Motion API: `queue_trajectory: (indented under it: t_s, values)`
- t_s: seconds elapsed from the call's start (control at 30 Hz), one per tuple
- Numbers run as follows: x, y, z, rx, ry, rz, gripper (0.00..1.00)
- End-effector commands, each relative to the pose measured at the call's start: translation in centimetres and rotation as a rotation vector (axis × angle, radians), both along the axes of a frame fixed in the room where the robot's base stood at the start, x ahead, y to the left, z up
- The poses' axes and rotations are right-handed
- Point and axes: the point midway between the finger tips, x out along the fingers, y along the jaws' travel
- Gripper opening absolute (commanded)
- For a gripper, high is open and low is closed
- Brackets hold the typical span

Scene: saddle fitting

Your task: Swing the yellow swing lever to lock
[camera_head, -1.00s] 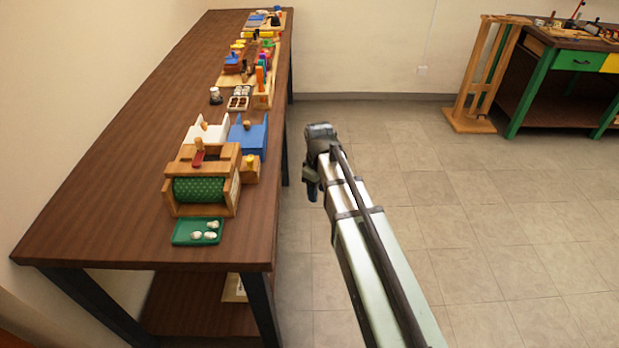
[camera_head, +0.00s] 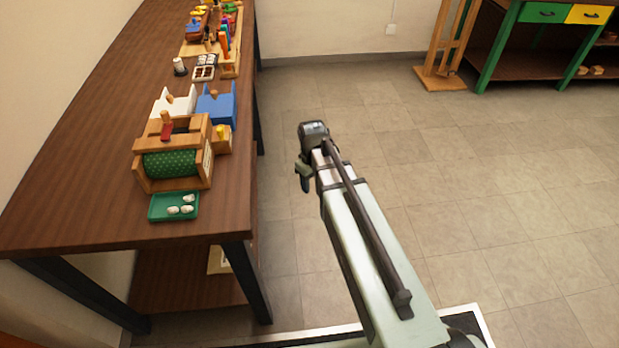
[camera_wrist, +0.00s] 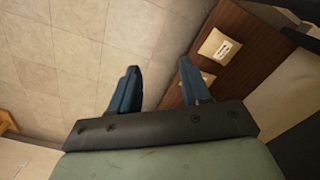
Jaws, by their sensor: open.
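A small yellow part (camera_head: 220,132) sits on a wooden block at the right of the green drum fixture on the long table. It may be the yellow swing lever, but it is too small to tell its shape or position. My gripper (camera_head: 304,184) hangs over the open floor, right of the table's edge and well apart from the fixture. In the wrist view, my gripper (camera_wrist: 158,66) has its two blue fingers apart with nothing between them. The yellow part does not show in the wrist view.
The wooden frame with a green drum (camera_head: 170,164) stands near the table's front, behind a green tray (camera_head: 174,207) of white pieces. White (camera_head: 175,102) and blue (camera_head: 216,105) blocks stand behind it. A labelled plaque (camera_wrist: 218,46) lies on the lower shelf.

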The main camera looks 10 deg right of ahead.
Motion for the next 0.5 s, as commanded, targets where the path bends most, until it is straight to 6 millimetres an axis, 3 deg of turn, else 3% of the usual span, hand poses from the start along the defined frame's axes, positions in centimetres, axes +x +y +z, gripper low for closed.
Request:
queue_trajectory:
  t_s: [0.5]
  values:
    - [0.60,0.67,0.78,0.001,-0.001,0.025,0.47]
